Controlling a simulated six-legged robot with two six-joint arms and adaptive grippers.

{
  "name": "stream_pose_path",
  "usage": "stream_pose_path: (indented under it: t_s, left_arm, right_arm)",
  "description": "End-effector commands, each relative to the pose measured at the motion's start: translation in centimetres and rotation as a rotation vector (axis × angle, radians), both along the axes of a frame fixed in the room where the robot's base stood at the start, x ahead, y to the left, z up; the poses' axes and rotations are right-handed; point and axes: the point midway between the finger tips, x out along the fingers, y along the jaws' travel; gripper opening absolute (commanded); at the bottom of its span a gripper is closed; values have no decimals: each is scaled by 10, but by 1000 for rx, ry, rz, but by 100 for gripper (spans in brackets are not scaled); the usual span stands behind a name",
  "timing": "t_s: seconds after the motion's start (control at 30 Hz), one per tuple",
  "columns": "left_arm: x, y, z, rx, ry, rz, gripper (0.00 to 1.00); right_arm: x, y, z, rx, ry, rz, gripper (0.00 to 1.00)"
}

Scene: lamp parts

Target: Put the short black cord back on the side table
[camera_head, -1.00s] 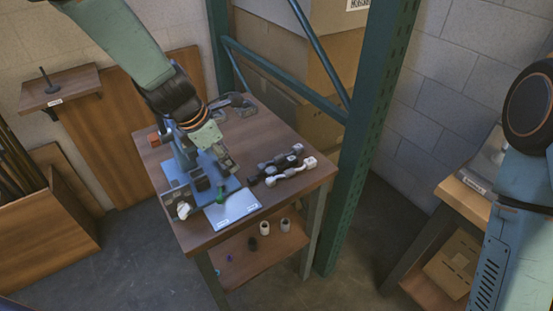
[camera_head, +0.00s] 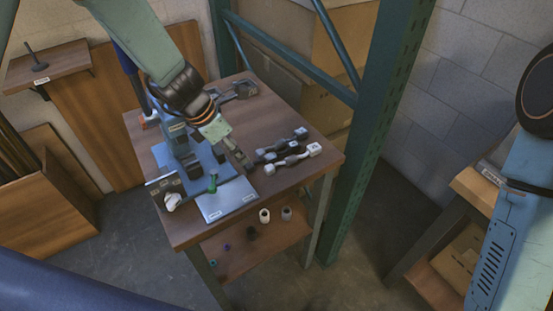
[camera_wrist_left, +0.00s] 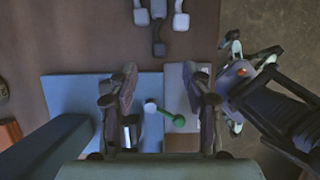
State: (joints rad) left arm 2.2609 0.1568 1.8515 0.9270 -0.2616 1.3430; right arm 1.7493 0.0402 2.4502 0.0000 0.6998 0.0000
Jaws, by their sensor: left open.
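Several short cords lie side by side on the right part of the wooden table (camera_head: 310,185) in the head view. A black one (camera_head: 268,157) lies among grey and white-ended ones (camera_head: 292,160); a dark cord end (camera_wrist_left: 159,45) shows near the top of the left wrist view. My left gripper (camera_head: 243,160) is above the table, just left of the cords. In the left wrist view its fingers (camera_wrist_left: 162,95) are apart, with nothing clearly held between them. They hang over a blue base and a green piece (camera_wrist_left: 178,120).
A pale sheet (camera_head: 228,203) and a white piece (camera_head: 172,201) lie near the front edge. The lower shelf (camera_head: 235,262) holds small cups. A green rack post (camera_head: 378,130) stands right of the table. Another wooden table (camera_head: 470,186) stands at the right.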

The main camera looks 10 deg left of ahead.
Motion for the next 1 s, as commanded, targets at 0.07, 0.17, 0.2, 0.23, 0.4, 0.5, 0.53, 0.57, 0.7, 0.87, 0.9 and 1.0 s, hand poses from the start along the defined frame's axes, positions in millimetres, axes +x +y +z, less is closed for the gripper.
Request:
stream_pose_path:
  t_s: [0.07, 0.17, 0.2, 0.23, 0.4, 0.5, 0.53, 0.57, 0.7, 0.87, 0.9, 1.0]
  left_arm:
    - [2, -1, -10, 1, 0, -1, 49]
    - [5, -3, -14, 2, -2, 0, 49]
    - [6, -4, -15, 1, -1, -1, 49]
    - [7, -4, -18, 1, -1, -1, 49]
    - [14, -11, -43, 1, 2, -2, 49]
    - [20, -15, -57, 1, 1, -2, 49]
    - [22, -17, -60, 1, 0, -2, 49]
    - [22, -18, -64, 1, 0, -2, 49]
    - [26, -20, -71, 0, -2, -1, 49]
    - [26, -20, -71, 0, -2, -1, 49]
    - [26, -20, -71, 0, -2, -1, 49]
    - [26, -20, -71, 0, -2, -1, 44]
  right_arm:
    - [0, 0, -6, 0, -1, 0, 48]
    - [0, 0, -7, 0, -1, 0, 48]
    - [0, 0, -8, 0, -1, 0, 48]
    - [1, 0, -9, 0, -1, 0, 48]
    - [0, 0, -20, 0, -1, 0, 48]
    - [0, 0, -25, 0, -1, 0, 48]
    - [0, 0, -26, 0, -1, 0, 48]
    - [0, 0, -26, 0, -1, 0, 48]
    - [1, 0, -28, 0, -1, 0, 48]
    - [1, 0, -28, 0, -1, 0, 48]
    - [0, 0, -27, 0, -1, 0, 48]
    - [0, 0, -27, 0, -1, 0, 48]
